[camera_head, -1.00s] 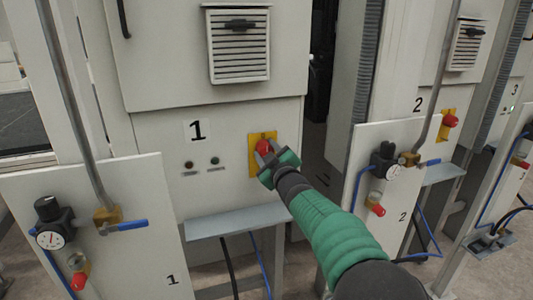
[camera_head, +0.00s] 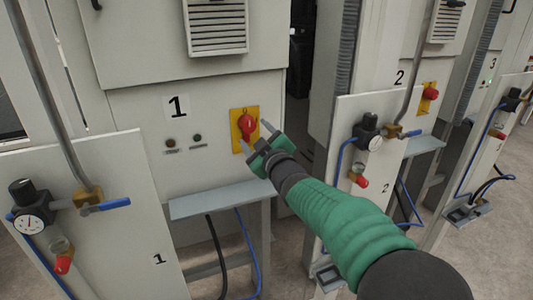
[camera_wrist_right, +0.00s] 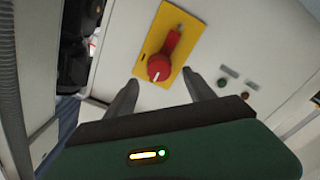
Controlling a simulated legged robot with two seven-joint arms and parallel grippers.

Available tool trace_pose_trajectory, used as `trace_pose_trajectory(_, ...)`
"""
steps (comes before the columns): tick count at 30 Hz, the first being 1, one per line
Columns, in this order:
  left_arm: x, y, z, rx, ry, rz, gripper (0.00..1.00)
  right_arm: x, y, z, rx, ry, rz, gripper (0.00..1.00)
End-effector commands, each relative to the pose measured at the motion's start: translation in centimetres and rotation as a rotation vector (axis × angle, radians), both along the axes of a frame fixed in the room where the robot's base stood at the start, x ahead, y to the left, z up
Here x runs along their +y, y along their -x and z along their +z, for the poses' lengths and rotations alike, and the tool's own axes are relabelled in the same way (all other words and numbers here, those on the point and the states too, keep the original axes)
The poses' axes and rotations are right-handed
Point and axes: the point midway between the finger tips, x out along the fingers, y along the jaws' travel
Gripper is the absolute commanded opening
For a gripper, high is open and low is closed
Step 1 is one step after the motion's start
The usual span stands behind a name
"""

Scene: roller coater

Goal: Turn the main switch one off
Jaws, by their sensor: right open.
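The main switch one is a red rotary knob (camera_head: 246,125) on a yellow plate (camera_head: 238,113), on the cabinet front to the right of the "1" label. The red knob (camera_wrist_right: 160,66) also shows in the right wrist view, its handle roughly along the long side of the yellow plate (camera_wrist_right: 184,45). My right gripper (camera_head: 255,137) is open and empty, just in front of and to the lower right of the knob. In the wrist view its fingers (camera_wrist_right: 163,84) are spread on either side below the knob, apart from it. My left gripper is not in view.
Two small indicators (camera_head: 184,140) sit left of the switch. A grey shelf (camera_head: 220,199) juts out below. A panel with a gauge and blue valve handle (camera_head: 105,206) stands at front left; a similar panel (camera_head: 385,150) stands on the right beside my arm.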

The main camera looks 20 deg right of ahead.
Motion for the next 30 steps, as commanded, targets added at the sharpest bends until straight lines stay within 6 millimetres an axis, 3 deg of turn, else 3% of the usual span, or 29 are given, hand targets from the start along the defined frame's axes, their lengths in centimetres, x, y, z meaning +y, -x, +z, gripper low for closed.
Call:
trace_pose_trajectory(6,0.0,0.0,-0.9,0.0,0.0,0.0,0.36,-0.2,6.4,-0.1,-0.001,-0.002,0.001,0.63)
trace_pose_trajectory(12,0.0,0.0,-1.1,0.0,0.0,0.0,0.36,-0.3,9.7,-0.1,0.001,0.0,0.001,0.63)
trace_pose_trajectory(27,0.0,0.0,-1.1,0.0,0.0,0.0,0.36,-0.3,10.3,-0.2,0.003,0.0,0.0,0.63)
trace_pose_trajectory(30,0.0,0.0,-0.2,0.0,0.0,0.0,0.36,-0.3,10.4,-1.2,0.06,-0.027,-0.009,0.63)
